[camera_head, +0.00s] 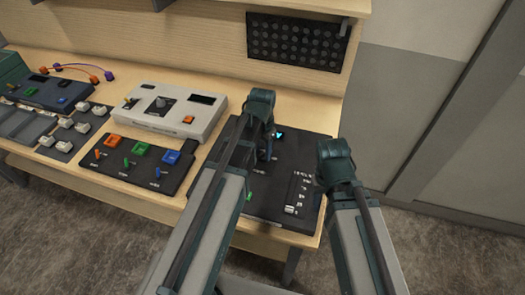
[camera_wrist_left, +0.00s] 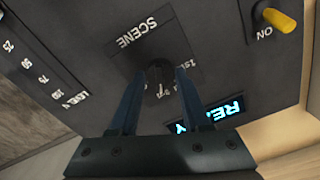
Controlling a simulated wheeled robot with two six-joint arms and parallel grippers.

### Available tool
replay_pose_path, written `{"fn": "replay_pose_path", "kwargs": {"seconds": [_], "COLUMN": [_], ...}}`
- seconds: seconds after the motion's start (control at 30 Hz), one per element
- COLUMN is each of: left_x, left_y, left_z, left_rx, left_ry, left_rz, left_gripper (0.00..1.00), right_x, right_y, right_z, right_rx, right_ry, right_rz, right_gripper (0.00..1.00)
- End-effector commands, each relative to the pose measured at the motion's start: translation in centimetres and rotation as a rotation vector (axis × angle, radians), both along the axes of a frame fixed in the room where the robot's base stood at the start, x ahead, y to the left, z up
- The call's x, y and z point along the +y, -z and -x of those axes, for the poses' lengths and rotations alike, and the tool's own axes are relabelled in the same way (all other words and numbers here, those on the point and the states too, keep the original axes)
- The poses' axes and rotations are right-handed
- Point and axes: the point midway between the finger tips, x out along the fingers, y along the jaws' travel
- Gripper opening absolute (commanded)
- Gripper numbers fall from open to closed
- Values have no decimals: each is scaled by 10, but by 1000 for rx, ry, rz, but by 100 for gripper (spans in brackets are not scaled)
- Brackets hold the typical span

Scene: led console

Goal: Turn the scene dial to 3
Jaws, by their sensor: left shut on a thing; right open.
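The scene dial (camera_wrist_left: 160,76) is a dark round knob on a black console panel (camera_wrist_left: 90,70), beside the label SCENE, which appears upside down in the left wrist view. My left gripper (camera_wrist_left: 160,88) is shut on the dial, one blue finger on each side. The dial's pointer and most of its numbers are hidden or too small to read. In the head view the black console (camera_head: 275,207) lies at the right end of the table, and my left arm covers much of it. My right gripper (camera_head: 335,165) hangs beyond the console's right edge, apart from it.
A lit cyan display (camera_wrist_left: 210,114) and a yellow switch (camera_wrist_left: 278,20) marked ON are close to the dial. A level slider (camera_head: 290,209) is at the console's front right. A white box (camera_head: 160,108) and a black switch panel (camera_head: 135,165) stand to the left.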

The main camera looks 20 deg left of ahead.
Motion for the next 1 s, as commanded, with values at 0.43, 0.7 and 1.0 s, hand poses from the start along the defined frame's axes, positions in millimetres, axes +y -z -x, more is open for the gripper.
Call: {"fn": "replay_pose_path", "kwargs": {"seconds": [0.43,0.7,1.0], "left_x": [0,0,0], "left_y": [0,0,-2], "left_z": [0,0,0], "left_rx": [1,0,0], "left_ry": [9,9,9], "left_rz": [0,0,0], "left_gripper": [0,76,76], "right_x": [0,0,0], "right_y": [0,0,-2], "right_z": [0,0,0], "right_rx": [0,0,0], "right_ry": [0,0,0], "right_rz": [0,0,0], "right_gripper": [50,50,50]}}
